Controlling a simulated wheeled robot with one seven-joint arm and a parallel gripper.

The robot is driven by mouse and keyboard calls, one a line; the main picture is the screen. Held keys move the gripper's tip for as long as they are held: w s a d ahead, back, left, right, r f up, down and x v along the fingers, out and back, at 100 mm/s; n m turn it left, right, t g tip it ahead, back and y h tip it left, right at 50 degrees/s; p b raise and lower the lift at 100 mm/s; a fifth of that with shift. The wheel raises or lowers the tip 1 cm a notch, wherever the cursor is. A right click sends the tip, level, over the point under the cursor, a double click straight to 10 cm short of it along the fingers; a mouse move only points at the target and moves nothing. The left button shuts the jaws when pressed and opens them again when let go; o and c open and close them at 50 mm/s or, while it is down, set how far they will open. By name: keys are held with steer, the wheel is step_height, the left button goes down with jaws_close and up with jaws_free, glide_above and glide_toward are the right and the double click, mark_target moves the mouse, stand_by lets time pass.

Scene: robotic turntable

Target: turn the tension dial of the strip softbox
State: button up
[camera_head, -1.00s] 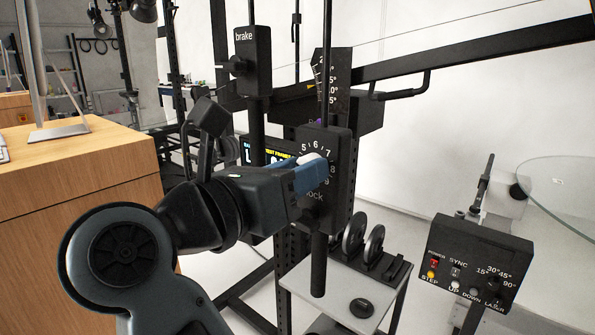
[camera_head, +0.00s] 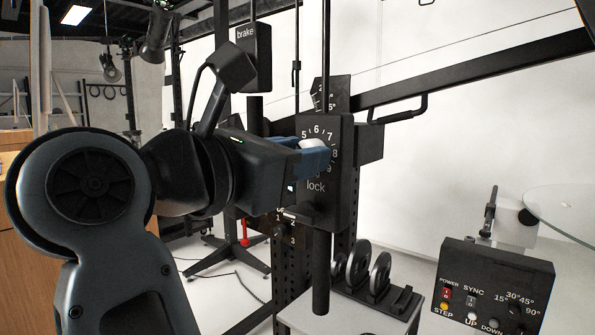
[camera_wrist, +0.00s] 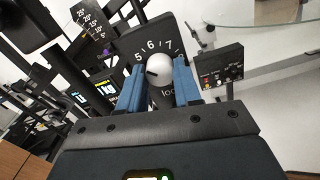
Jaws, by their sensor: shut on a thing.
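The dial is a white round knob (camera_head: 313,142) on a black box (camera_head: 336,200) with a printed scale, where 5 to 9 can be read, and the word "lock". In the wrist view the knob (camera_wrist: 159,69) sits between the two blue fingers, with a dark mark on its left side. My gripper (camera_head: 314,157) reaches the box from the left and is shut on the knob. The fingers hide part of the knob and scale in the head view.
A "brake" box (camera_head: 253,58) stands above and behind my wrist. A long black boom (camera_head: 470,72) with a handle runs to the right. Below are a small shelf with weight discs (camera_head: 358,264) and a control box (camera_head: 492,285). A glass disc (camera_head: 570,210) is at right.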

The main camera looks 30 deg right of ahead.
steer(key=o, duration=1)
steer(key=shift+o, duration=0.2)
steer(key=b+v, duration=0.1)
steer(key=v, duration=0.7)
steer(key=shift+d, duration=0.1)
